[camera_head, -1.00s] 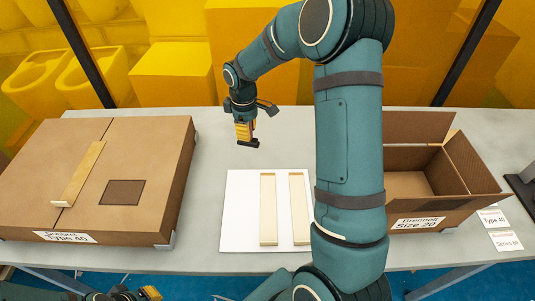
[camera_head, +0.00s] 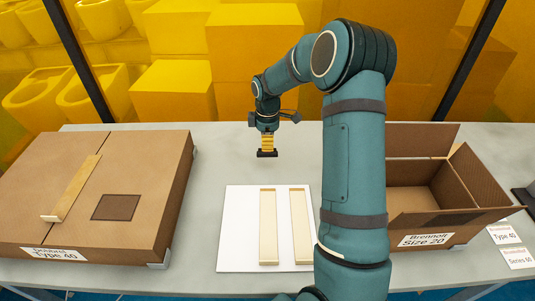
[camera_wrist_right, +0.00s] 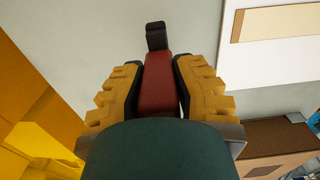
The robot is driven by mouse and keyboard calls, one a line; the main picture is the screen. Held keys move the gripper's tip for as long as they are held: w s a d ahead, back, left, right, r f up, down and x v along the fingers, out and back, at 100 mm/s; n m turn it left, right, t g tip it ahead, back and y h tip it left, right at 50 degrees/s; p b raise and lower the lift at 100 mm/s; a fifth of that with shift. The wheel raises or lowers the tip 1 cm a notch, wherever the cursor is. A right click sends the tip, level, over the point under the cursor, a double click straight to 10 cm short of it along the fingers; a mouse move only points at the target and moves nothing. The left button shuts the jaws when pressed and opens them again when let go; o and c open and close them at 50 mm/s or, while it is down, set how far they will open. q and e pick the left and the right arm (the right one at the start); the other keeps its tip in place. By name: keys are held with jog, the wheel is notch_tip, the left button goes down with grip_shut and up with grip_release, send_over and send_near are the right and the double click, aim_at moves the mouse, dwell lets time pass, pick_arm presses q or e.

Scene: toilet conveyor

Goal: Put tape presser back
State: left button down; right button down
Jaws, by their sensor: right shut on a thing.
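My right gripper (camera_head: 267,143) hangs above the table behind the white board, its fingers pointing down. It is shut on a tool with a red body (camera_wrist_right: 158,85) and a black end, which I take to be the tape presser. In the head view mostly its black end (camera_head: 267,154) shows below the yellow fingers. The tool appears clear of the board. My left gripper is out of view.
A white board (camera_head: 280,258) holds two pale wooden strips. A closed brown box (camera_head: 80,170) with another strip on top stands left. An open brown box (camera_head: 420,215) stands right, beside label cards (camera_head: 506,233). The table behind the board is clear.

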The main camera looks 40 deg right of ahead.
jog(key=shift+f+b, duration=0.45)
jog(key=shift+f, duration=1.7)
jog(key=shift+f, duration=0.15)
jog(key=c, duration=0.9)
grip_release()
jog(key=shift+o, duration=0.2)
notch_tip(320, 180, up, 12)
jog(key=shift+r+p, duration=0.15)
jog(key=shift+p, duration=1.1)
